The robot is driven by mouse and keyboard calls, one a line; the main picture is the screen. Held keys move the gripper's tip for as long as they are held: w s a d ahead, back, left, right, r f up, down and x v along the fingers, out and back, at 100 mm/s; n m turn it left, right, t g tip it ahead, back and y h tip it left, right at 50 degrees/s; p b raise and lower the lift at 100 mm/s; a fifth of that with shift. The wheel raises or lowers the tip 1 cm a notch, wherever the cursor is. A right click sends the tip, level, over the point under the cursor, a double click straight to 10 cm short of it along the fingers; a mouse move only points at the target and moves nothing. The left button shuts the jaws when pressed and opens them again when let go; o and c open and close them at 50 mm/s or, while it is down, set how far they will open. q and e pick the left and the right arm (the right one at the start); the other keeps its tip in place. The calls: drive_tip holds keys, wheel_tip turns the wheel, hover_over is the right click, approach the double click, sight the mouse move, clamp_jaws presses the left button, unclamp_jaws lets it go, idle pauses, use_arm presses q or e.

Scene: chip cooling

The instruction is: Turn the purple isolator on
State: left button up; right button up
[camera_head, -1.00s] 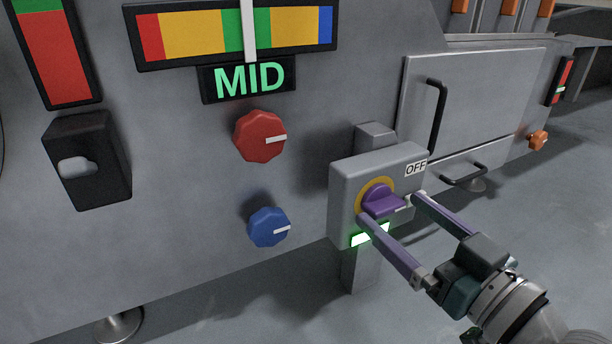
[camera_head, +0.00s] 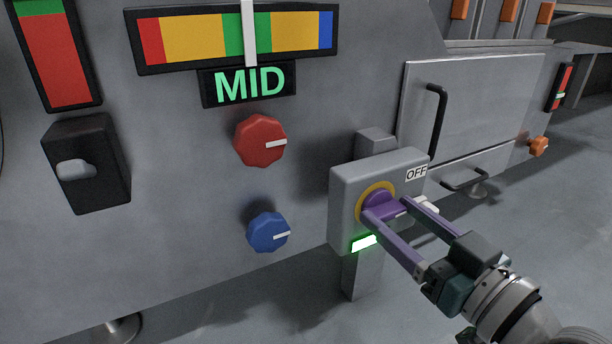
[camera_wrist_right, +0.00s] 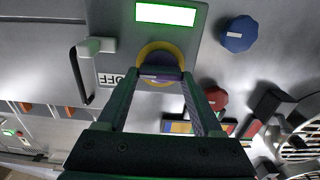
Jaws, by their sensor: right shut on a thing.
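The purple isolator knob (camera_head: 379,204) sits on a yellow ring on the front of a grey isolator box (camera_head: 345,178). An "OFF" label (camera_head: 416,171) is at the box's upper right, and a green-white lit strip (camera_head: 364,243) is below the knob. My right gripper (camera_head: 390,208) is shut on the knob, with one finger on each side. In the right wrist view the knob (camera_wrist_right: 161,64) shows between the fingertips, which hide part of it. My left gripper is not in view.
A red knob (camera_head: 260,140) and a blue knob (camera_head: 267,232) are on the panel left of the box. A black switch housing (camera_head: 100,150) is further left. A hatch with a black handle (camera_head: 438,115) is behind to the right. Open floor lies at lower right.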

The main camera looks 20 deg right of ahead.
drive_tip(key=shift+c, duration=1.3)
